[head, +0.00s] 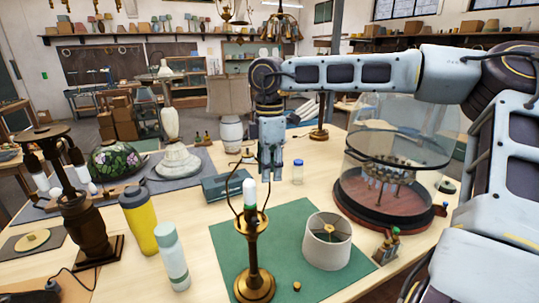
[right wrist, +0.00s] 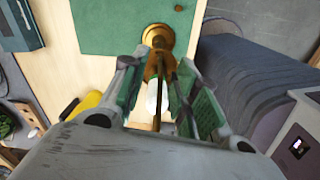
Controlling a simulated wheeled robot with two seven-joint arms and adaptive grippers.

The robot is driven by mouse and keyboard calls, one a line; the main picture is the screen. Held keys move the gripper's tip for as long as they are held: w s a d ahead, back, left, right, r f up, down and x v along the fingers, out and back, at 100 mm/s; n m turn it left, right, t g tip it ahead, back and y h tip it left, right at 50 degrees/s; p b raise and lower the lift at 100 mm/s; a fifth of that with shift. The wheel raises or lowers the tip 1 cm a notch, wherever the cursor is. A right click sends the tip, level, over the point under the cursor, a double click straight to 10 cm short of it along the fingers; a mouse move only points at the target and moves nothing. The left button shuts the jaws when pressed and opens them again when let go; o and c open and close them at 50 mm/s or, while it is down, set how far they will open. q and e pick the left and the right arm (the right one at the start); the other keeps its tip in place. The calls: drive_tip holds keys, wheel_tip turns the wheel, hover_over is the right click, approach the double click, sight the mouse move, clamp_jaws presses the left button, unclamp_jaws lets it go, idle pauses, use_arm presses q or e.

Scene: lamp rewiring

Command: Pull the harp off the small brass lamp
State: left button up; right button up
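The small brass lamp (head: 253,252) stands upright on the green mat (head: 288,220), with a white bulb (head: 250,192) on top. Its thin harp (head: 231,193) loops around the bulb and is still on the lamp. My right gripper (head: 271,178) points down at the harp's upper right, partly overlapping it. In the right wrist view my right gripper (right wrist: 163,88) has its fingers apart, with the bulb, harp wire and brass stem (right wrist: 160,62) showing between them. I cannot tell whether a finger touches the harp. My left gripper is out of view.
A white drum shade (head: 327,250) stands right of the lamp, with a small brass knob (head: 297,286) on the mat. A yellow bottle (head: 139,222) and a white-green bottle (head: 171,258) stand to the left. A glass dome (head: 392,135) stands at the right.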

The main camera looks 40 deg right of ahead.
drive_tip(key=shift+f, duration=0.65)
clamp_jaws()
drive_tip(key=shift+r, duration=0.25)
drive_tip(key=shift+r+p, duration=0.5)
drive_tip(key=shift+r, duration=0.35)
